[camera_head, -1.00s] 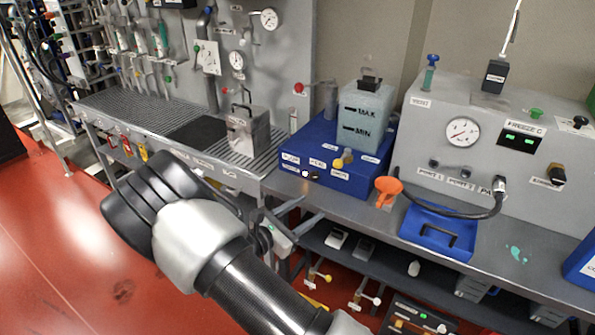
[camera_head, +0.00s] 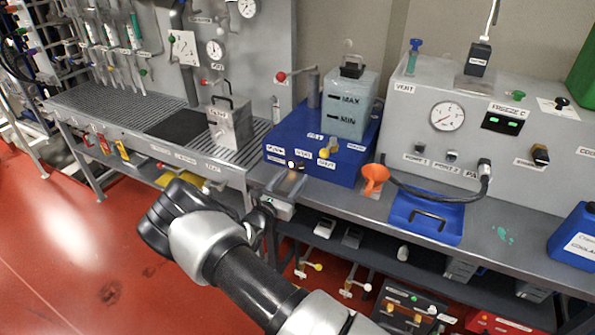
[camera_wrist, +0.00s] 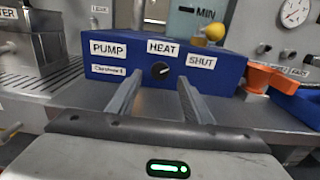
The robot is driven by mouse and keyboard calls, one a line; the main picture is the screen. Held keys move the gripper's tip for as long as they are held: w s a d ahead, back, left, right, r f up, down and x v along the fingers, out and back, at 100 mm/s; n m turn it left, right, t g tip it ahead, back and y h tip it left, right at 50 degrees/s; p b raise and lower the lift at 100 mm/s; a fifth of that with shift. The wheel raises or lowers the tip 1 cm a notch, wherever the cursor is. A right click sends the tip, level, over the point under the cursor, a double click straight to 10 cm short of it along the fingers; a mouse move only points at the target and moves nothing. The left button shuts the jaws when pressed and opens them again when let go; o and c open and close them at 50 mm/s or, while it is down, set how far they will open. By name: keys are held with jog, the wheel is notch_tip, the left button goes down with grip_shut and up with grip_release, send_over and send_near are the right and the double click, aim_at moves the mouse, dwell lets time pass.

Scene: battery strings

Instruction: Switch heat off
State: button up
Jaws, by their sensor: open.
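The blue box (camera_head: 325,167) stands on the bench with a clear tank marked MAX and MIN on top. In the wrist view its front (camera_wrist: 225,75) carries the labels PUMP, HEAT and SHUT. A small round black knob (camera_wrist: 160,70) sits under the HEAT label (camera_wrist: 163,48); a pale mark on it seems to point to the upper right. My gripper (camera_wrist: 159,80) is open and empty, its two fingers pointing at the box, one on each side of the knob in the picture. I cannot tell whether they touch the box. In the head view my arm largely hides the fingers.
A yellow knob (camera_wrist: 213,32) is above the SHUT label. An orange funnel (camera_head: 374,178) and a blue tray (camera_head: 425,218) are right of the box. A metal container (camera_head: 230,122) stands to the left. The bench's front edge runs below my gripper.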

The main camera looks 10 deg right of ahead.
aim_at(300, 168)
jog(key=shift+x, duration=2.2)
jog(key=shift+c, duration=0.4)
jog(key=c, duration=1)
jog(key=shift+n, duration=0.3)
jog(key=n+b, duration=0.1)
jog(key=n, duration=0.4)
jog(key=shift+n, duration=0.3)
jog(key=n, duration=0.5)
jog(key=shift+s+n, duration=0.1)
jog(key=shift+n, duration=0.2)
